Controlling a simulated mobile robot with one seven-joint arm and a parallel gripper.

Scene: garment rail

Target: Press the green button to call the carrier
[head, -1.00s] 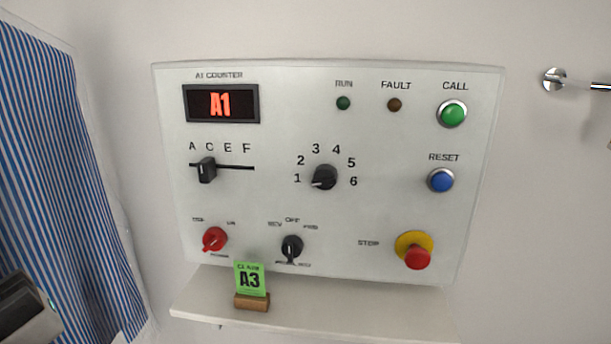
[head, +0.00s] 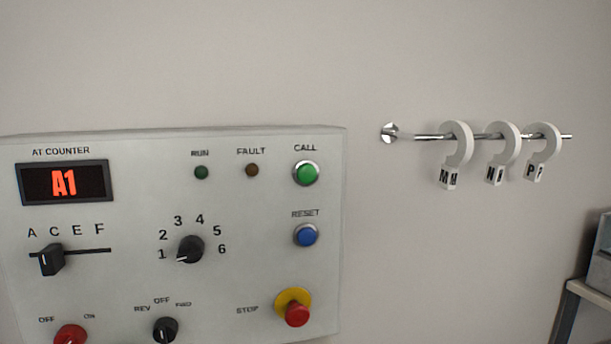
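The green button (head: 306,173), labelled CALL, sits in a silver ring at the upper right of the white control panel (head: 150,215). The blue RESET button (head: 306,236) is below it, and the red STOP button (head: 297,312) on a yellow base is lower still. The RUN lamp (head: 201,172) and FAULT lamp (head: 252,170) both look dark. The slider (head: 51,260) stands near A and C. The numbered dial (head: 190,250) points towards 1. My gripper is not in view.
A metal rail (head: 420,137) on the wall right of the panel carries white hooks (head: 459,150) with letter tags. A grey shelf or stand (head: 590,295) is at the right edge. The red OFF/ON knob (head: 70,335) and black REV/FWD knob (head: 165,330) are partly cut off below.

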